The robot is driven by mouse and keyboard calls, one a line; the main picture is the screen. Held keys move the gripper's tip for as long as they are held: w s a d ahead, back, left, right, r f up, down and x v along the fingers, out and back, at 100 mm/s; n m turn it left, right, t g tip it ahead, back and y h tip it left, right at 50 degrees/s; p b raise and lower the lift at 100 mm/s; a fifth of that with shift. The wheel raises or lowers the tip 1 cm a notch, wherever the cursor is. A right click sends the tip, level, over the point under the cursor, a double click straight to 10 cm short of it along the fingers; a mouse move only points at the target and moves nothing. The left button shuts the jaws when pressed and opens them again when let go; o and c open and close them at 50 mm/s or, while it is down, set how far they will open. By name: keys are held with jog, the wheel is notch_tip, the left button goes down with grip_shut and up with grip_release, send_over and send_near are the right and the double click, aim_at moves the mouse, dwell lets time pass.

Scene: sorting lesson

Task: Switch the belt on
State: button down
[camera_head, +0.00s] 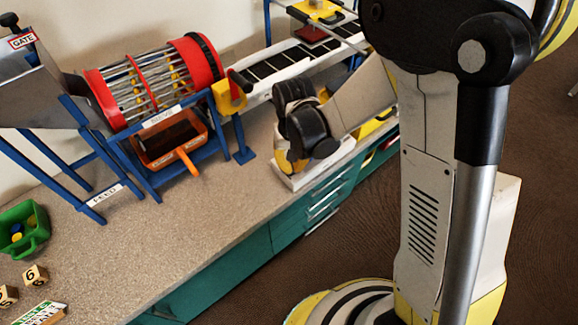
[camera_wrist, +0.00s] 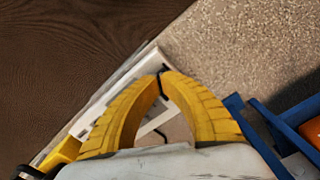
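The belt (camera_head: 290,62), a light conveyor with dark segments, runs along the back of the bench behind my arm. My gripper (camera_head: 288,162) points down at a white panel (camera_head: 318,170) on the bench's front edge. In the wrist view, the yellow fingers of my gripper (camera_wrist: 162,75) curve together, and their tips meet over the white panel (camera_wrist: 97,112). A small dark part shows by the tips; I cannot tell whether they touch it. The fingers hide much of the panel, and no belt switch can be made out clearly.
A red-ended drum (camera_head: 150,82) on a blue frame stands left of my gripper, with an orange tray (camera_head: 172,142) below. A yellow box (camera_head: 228,98) with a dark handle is beside it. A green bin (camera_head: 32,240) sits far left. The front middle bench is clear.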

jog(key=shift+f, duration=0.4)
jog(key=shift+r, duration=0.1)
jog(key=shift+r+p, duration=2.4)
jog(key=shift+r, duration=1)
jog(key=shift+r, duration=0.2)
jog(key=s+d+r+t, duration=0.3)
jog(key=s+d+r, duration=0.2)
jog(key=r, duration=0.4)
jog(key=s+d+r+t, duration=0.4)
jog(key=s+d+r, duration=0.2)
jog(key=d+r, duration=0.2)
notch_tip(320, 180, up, 3)
jog(key=shift+d+f+m, duration=0.2)
jog(key=shift+d+m, duration=0.05)
jog(key=shift+m, duration=0.15)
